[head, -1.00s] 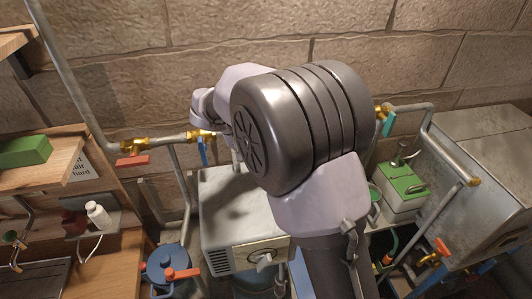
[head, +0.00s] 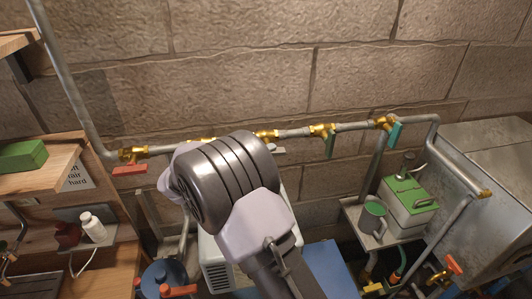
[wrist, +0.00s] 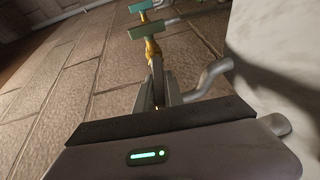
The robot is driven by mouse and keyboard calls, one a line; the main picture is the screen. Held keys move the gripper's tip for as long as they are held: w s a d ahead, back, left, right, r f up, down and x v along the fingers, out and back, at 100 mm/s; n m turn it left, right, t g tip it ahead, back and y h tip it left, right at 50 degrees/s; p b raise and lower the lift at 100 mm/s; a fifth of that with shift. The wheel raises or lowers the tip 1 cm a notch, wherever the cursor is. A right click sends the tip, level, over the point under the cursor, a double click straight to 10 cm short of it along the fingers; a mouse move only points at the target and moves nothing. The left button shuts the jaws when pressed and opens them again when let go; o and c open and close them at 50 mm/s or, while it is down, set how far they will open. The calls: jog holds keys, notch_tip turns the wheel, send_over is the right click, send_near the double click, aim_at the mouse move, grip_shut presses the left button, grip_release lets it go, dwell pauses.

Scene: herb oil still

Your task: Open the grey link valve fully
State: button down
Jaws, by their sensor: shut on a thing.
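The link valve (head: 267,135) shows as a brass body on the wall pipe, just right of my arm's big round joint. A small pale grey piece (head: 278,150) shows just below it; I cannot tell if it is the lever or a fingertip. My gripper (wrist: 162,94) is hidden behind my arm in the head view. In the wrist view its fingers are closed together around a thin grey part, apparently the valve's lever, which they mostly hide. How far the lever is turned cannot be made out.
Two teal-handled valves (head: 329,142) (head: 395,132) sit further right on the pipe. A red-handled valve (head: 130,168) is at the left. A green-topped box (head: 410,196) and a metal tank (head: 490,165) stand right. A wooden shelf (head: 50,182) is left.

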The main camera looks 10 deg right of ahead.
jog(key=shift+f+h, duration=0.1)
jog(key=shift+h, duration=0.4)
dwell(0.3)
jog(key=c, duration=1.5)
grip_release()
jog(key=shift+d, duration=0.1)
jog(key=shift+o, duration=0.2)
jog(key=shift+t, duration=0.3)
jog(key=v, duration=1.7)
jog(key=shift+a+f, duration=0.25)
jog(key=shift+f, duration=0.05)
jog(key=shift+w, duration=0.1)
